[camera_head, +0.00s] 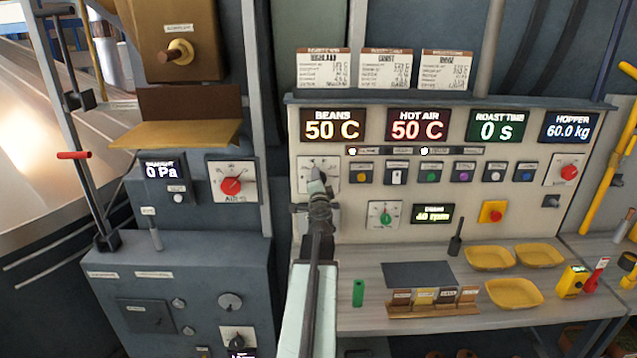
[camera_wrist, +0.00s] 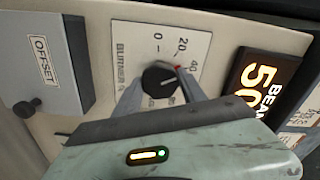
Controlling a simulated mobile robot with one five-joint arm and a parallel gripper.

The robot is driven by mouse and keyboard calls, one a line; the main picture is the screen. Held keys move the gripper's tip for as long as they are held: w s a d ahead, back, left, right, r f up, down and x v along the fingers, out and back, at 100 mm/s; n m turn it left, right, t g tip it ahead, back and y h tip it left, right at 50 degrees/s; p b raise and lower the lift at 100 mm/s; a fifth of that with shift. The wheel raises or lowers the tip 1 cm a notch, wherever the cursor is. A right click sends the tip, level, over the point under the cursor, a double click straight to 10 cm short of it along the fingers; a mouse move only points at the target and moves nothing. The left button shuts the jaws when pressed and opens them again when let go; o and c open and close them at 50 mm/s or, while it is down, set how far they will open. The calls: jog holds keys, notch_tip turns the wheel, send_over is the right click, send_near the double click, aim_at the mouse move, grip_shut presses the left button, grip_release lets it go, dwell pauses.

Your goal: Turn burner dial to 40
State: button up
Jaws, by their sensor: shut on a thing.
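The burner dial (camera_wrist: 160,78) is a black knob on a white plate marked 0, 20 and 40, with "BURNER %" lettering, in the wrist view. The picture is turned, so the lettering runs sideways. My gripper (camera_wrist: 160,88) has its two grey fingers on either side of the knob and is shut on it. A red mark shows by the knob's upper right side, near the 20 and 40 marks; the exact reading is hard to tell. In the head view, the dial's white plate (camera_head: 326,163) is partly hidden by my gripper (camera_head: 317,188).
The BEANS display (camera_head: 333,125) reads 50 C above the dial. A row of buttons (camera_head: 430,172) lies to its right, and a green-knobbed dial (camera_head: 384,214) is below right. A grey OFFSET box (camera_wrist: 42,55) is beside the dial plate. Yellow trays (camera_head: 489,257) sit on the bench.

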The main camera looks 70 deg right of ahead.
jog(key=shift+m, duration=0.8)
jog(key=shift+s, duration=0.1)
jog(key=o, duration=1.3)
jog(key=shift+d, duration=0.1)
jog(key=shift+o, duration=0.2)
jog(key=v, duration=0.8)
